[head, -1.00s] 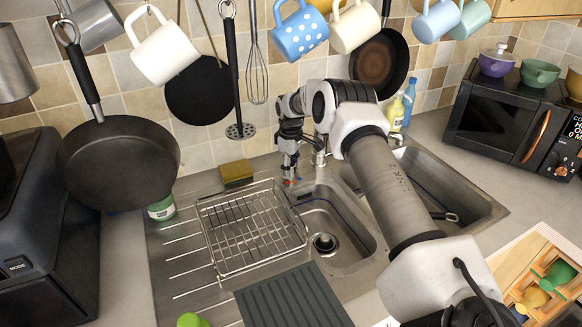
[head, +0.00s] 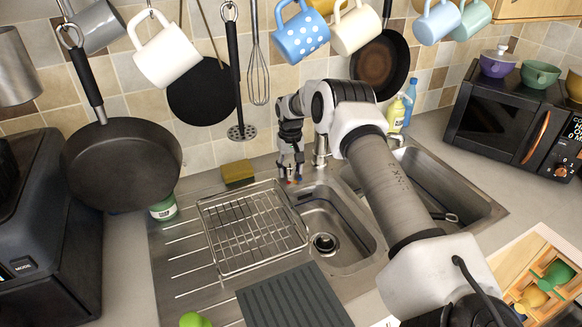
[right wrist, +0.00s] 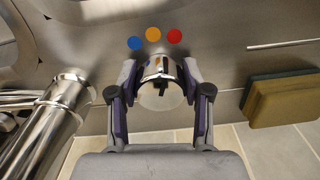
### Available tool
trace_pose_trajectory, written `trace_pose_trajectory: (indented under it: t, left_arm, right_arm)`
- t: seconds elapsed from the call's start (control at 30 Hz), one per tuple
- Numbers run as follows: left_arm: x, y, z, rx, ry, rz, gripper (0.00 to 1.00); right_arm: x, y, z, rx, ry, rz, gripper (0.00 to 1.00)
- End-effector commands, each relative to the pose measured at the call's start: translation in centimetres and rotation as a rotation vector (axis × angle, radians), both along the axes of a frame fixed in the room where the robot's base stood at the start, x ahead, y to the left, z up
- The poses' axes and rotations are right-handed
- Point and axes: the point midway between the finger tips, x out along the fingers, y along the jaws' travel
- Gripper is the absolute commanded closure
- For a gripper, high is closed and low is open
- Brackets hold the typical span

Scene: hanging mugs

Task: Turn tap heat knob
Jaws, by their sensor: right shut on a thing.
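The tap heat knob (right wrist: 160,86) is a round, shiny metal knob on the steel sink top, with a dark mark on its face. In the right wrist view, a blue dot (right wrist: 135,43), an orange dot (right wrist: 153,34) and a red dot (right wrist: 175,36) lie on the steel beyond it. My right gripper (right wrist: 156,90) has one finger on each side of the knob and is shut on it. In the head view, the right gripper (head: 290,174) reaches down behind the left basin, and the knob is too small to make out. My left gripper is not in view.
The chrome tap (head: 320,150) stands close to the right gripper. A sponge (head: 238,173) and a wire dish rack (head: 252,230) are to its left. Mugs, a whisk (head: 258,75) and pans hang above. Bottles (head: 394,114) stand behind the right basin.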

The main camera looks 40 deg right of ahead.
Motion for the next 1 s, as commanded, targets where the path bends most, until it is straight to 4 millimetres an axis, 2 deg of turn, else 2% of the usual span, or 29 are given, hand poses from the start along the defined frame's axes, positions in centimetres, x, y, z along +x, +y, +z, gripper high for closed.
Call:
trace_pose_trajectory:
  t: [0.33, 0.87, 0.9, 0.93, 1.0]
  left_arm:
    - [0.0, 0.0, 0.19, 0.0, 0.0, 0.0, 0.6]
    - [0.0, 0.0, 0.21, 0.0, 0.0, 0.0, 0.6]
    - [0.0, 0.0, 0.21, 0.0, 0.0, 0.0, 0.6]
    - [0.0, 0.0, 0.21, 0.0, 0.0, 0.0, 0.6]
    - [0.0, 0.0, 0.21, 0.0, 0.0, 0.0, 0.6]
  right_arm:
    - [-0.11, 0.17, -0.3, 0.002, 0.006, -0.157, 0.86]
    - [-0.12, 0.17, -0.33, 0.002, 0.006, -0.185, 0.86]
    - [-0.11, 0.16, -0.33, 0.002, 0.006, -0.185, 0.41]
    - [-0.11, 0.16, -0.32, 0.002, 0.006, -0.185, 0.3]
    - [-0.08, 0.14, -0.27, 0.002, 0.005, -0.184, 0.26]
